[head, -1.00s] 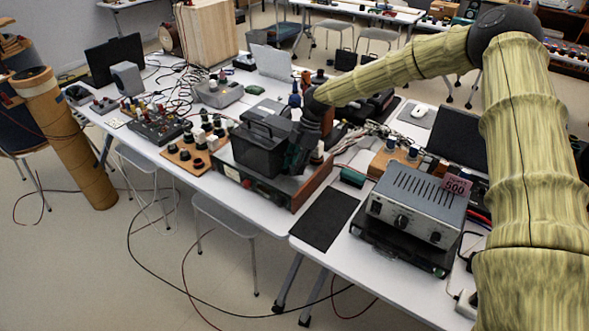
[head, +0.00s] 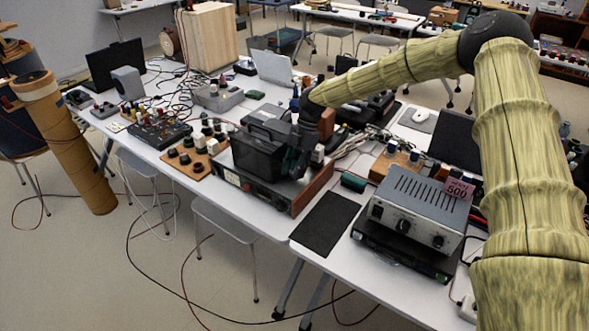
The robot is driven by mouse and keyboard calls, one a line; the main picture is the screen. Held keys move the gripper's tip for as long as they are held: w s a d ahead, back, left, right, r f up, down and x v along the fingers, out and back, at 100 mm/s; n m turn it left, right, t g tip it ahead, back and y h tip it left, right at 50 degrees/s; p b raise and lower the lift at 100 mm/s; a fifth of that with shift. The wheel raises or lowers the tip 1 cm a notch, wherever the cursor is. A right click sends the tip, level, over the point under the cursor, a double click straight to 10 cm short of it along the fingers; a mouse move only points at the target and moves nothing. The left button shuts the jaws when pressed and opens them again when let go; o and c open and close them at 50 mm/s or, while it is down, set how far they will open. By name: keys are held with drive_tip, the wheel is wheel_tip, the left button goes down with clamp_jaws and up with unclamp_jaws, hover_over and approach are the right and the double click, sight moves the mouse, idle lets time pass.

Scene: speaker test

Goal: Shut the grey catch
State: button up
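A black box with a top handle (head: 258,156) stands upright on a wood-sided instrument (head: 262,190) on the near table. I cannot make out a grey catch in this view; it may be too small or hidden behind my gripper. My gripper (head: 296,163) points down at the right side of the box, very close to it. I cannot tell whether it touches the box. The fingers are dark against the dark box, so their opening does not show.
A grey power unit (head: 415,208) stands to the right, past a black mat (head: 325,222). A board with knobs (head: 193,156) lies left of the box. A wooden block with blue-topped parts (head: 395,164) is behind the power unit. Cables lie on the floor.

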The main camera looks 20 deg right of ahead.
drive_tip(key=o, duration=0.4)
drive_tip(key=shift+c, duration=0.2)
drive_tip(key=shift+r, duration=0.1)
drive_tip(key=v, duration=0.8)
idle(0.3)
